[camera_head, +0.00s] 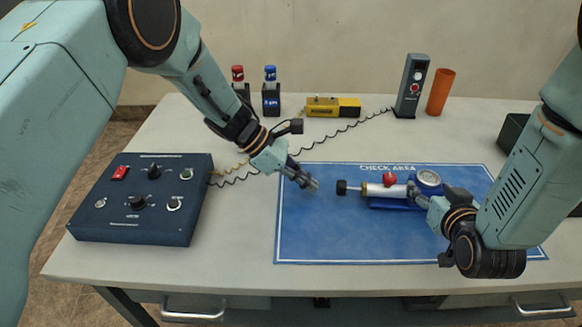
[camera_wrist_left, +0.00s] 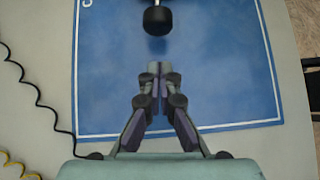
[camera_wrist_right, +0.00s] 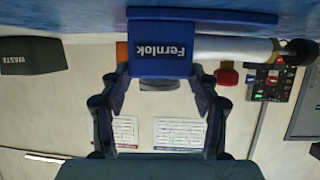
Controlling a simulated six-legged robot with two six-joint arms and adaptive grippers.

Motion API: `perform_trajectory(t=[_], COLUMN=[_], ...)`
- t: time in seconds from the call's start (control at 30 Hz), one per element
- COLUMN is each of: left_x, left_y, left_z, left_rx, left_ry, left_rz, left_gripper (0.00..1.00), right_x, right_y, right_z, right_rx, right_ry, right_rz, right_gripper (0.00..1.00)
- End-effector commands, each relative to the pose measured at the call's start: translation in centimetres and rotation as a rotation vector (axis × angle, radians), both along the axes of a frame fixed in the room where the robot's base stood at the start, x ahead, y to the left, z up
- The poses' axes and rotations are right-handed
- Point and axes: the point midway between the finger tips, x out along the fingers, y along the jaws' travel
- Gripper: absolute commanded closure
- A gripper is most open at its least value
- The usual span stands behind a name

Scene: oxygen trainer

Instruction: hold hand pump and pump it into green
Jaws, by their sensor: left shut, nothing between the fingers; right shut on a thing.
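The hand pump (camera_head: 385,190) lies on the blue check-area mat (camera_head: 320,240), with a silver barrel, a black handle knob at its left end, a red knob and a round gauge (camera_head: 428,180). My right gripper (camera_head: 418,196) is shut on the pump's blue body, which shows in the right wrist view (camera_wrist_right: 160,45) with the word Fernlok. My left gripper (camera_head: 312,185) is shut and empty, just left of the black handle knob (camera_head: 342,187) and apart from it. The knob also shows ahead of the fingers in the left wrist view (camera_wrist_left: 157,20). The gauge reading is too small to tell.
A dark control box (camera_head: 140,200) stands at the left of the table, with coiled cables behind my left gripper. Red and blue-capped bottles, a yellow device (camera_head: 333,107), a grey meter (camera_head: 411,87) and an orange cup (camera_head: 440,92) stand along the back. The mat's front left is clear.

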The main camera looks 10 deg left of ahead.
Motion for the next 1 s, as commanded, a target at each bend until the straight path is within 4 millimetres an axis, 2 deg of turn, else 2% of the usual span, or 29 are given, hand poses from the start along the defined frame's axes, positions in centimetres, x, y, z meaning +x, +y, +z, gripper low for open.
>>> perform_trajectory(t=[0.1, 0.23, 0.77, 1.0], left_x=[0.2, 0.3, 0.4, 0.6], left_y=[-1.9, -3.1, -3.9, -7.1], left_z=[0.2, 0.3, 0.3, 0.3], left_rx=[0.001, 0.001, 0.001, 0.001], left_ry=[-0.004, -0.003, -0.003, -0.003], left_rz=[-0.004, -0.002, -0.002, -0.005], left_gripper=[1.0, 1.0, 1.0, 1.0], right_x=[0.0, 0.0, 0.0, 0.0], right_y=[0.0, 0.0, 0.0, 0.0], right_z=[0.0, 0.0, 0.0, 0.0], right_rx=[0.0, 0.0, 0.0, 0.0], right_ry=[-0.002, -0.001, -0.001, -0.001], right_rz=[0.0, 0.0, 0.0, 0.001], right_gripper=[0.95, 0.95, 0.95, 0.95])
